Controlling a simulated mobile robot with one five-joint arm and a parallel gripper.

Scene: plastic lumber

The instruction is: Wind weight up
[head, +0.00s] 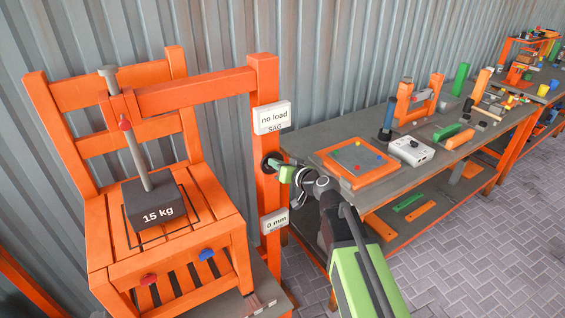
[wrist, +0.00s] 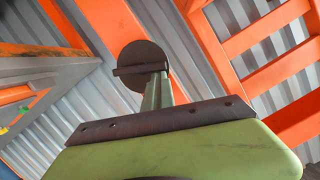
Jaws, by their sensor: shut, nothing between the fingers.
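A dark block marked "15 kg" (head: 155,205) rests on the seat of an orange chair (head: 98,235). A grey rod (head: 137,155) stands up from it, slightly tilted, past the end of an orange beam (head: 195,93). A dark round knob (head: 268,163) sits on the orange post (head: 266,195). In the wrist view a dark disc with a crossbar (wrist: 140,56) is straight ahead of the fingertips. My gripper (head: 284,173) is shut and empty, its tips close to the knob; I cannot tell if they touch. It also shows in the wrist view (wrist: 160,88).
The post carries a "no load SAG" sign (head: 272,117) and a "0 mm" sign (head: 275,220). A workbench (head: 330,150) with tools stands right of the post. Paved floor (head: 465,240) is clear at right.

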